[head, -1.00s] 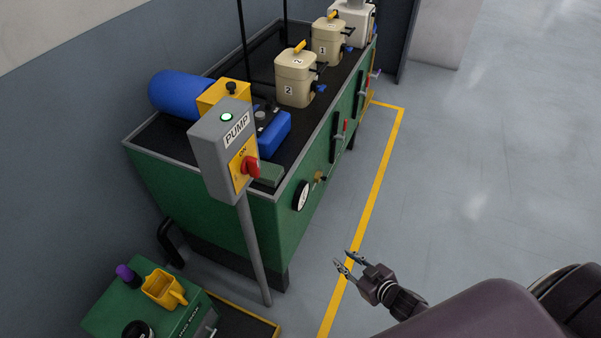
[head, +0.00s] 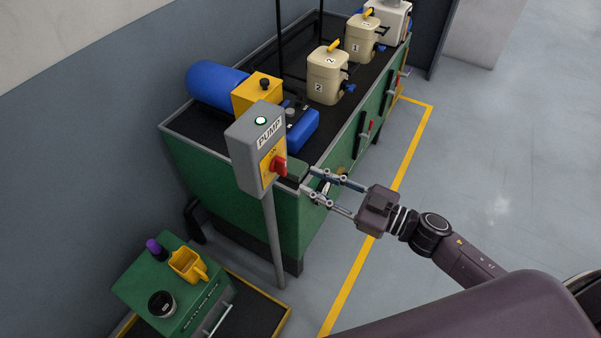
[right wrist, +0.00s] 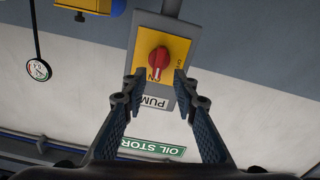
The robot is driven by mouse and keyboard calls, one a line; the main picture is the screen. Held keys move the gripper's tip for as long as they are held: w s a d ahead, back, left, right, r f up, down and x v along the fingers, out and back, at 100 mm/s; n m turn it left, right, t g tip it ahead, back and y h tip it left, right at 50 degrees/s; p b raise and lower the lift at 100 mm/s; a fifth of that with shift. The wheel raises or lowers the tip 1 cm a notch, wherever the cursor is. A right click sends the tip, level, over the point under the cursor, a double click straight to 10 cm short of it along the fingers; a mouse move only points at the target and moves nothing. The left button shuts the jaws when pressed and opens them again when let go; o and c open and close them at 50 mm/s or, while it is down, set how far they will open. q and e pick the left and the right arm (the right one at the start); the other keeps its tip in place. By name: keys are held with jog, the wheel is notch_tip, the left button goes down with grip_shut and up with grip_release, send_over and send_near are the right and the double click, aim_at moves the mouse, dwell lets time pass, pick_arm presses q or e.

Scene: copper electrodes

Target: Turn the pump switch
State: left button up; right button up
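The pump switch is a red rotary knob (head: 279,166) on a yellow plate on the grey PUMP box (head: 244,150), which stands on a grey post. A lit indicator is on top of the box. My right gripper (head: 306,181) is open and empty, just right of the knob, with its fingers pointing toward it. In the right wrist view the knob (right wrist: 158,63) lies ahead, between and beyond the two open fingertips (right wrist: 155,88). I see no contact. The knob's handle points toward the ON label. My left gripper is not in view.
Behind the box is a green tank (head: 240,206) with a blue motor (head: 214,82) and beige canisters (head: 327,76) on top. A small green cabinet (head: 160,283) with a yellow jug (head: 188,265) stands at lower left. The floor to the right is clear.

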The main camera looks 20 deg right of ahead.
aim_at(286, 169)
jog(key=x, duration=0.6)
jog(key=shift+w+b, duration=0.15)
jog(key=shift+b, duration=0.2)
jog(key=shift+w+a+p, duration=0.25)
jog(key=shift+p, duration=0.05)
grip_shut()
jog(key=shift+f, duration=0.1)
